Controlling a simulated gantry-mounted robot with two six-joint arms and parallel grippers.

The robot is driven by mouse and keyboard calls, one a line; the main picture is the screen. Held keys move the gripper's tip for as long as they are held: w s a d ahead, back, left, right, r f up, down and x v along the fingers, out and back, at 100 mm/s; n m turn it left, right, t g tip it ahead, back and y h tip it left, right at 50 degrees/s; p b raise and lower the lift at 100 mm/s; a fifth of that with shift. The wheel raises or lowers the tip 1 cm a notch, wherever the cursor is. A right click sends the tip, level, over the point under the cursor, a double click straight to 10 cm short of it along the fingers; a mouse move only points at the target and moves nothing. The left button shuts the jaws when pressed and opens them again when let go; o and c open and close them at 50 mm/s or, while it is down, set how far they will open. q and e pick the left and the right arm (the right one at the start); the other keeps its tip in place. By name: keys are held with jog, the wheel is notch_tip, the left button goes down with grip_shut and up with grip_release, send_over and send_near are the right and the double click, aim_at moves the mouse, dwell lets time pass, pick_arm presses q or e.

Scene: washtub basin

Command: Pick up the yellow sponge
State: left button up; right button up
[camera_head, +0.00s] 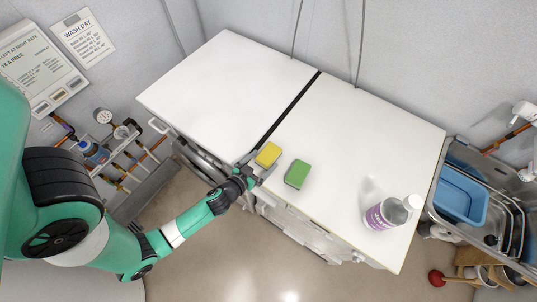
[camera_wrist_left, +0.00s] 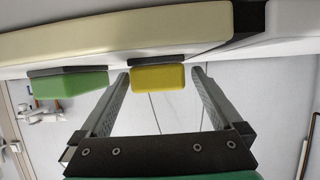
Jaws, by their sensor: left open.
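The yellow sponge (camera_head: 267,154) lies on the white top near its front edge, just right of the dark gap. My left gripper (camera_head: 250,172) is at that front edge, right by the sponge. In the left wrist view the yellow sponge (camera_wrist_left: 158,78) shows between the tips of my open left gripper (camera_wrist_left: 160,80), a little nearer the left finger. I cannot tell if the fingers touch it. A green sponge (camera_head: 297,174) lies to the right of the yellow one; it also shows left of the fingers in the left wrist view (camera_wrist_left: 70,84). My right gripper is not in view.
A white bottle with a purple label (camera_head: 384,214) stands on the right part of the white top (camera_head: 345,140). A sink with a blue basin (camera_head: 461,190) is at the far right. The left white top (camera_head: 225,90) is clear. Pipes and gauges (camera_head: 110,135) line the left wall.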

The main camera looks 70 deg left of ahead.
aim_at(269, 154)
pick_arm(q)
jog(key=x, duration=0.4)
jog(key=shift+w+r, duration=0.1)
jog(key=shift+r, duration=0.3)
jog(key=c, duration=1.2)
jog(key=shift+c, duration=0.2)
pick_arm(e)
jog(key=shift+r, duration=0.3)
pick_arm(q)
jog(key=r+p, duration=0.1)
jog(key=r, duration=0.1)
jog(key=r+p, duration=0.2)
jog(key=shift+d, duration=0.2)
jog(key=d+r, duration=0.1)
jog(key=s+d+r+p, duration=0.1)
jog(key=s+d+r, duration=0.1)
jog(key=r, duration=0.1)
jog(key=s+d+r+p, duration=0.5)
jog(key=d, duration=0.3)
jog(key=shift+s+d, duration=0.25)
jog(key=shift+s, duration=0.05)
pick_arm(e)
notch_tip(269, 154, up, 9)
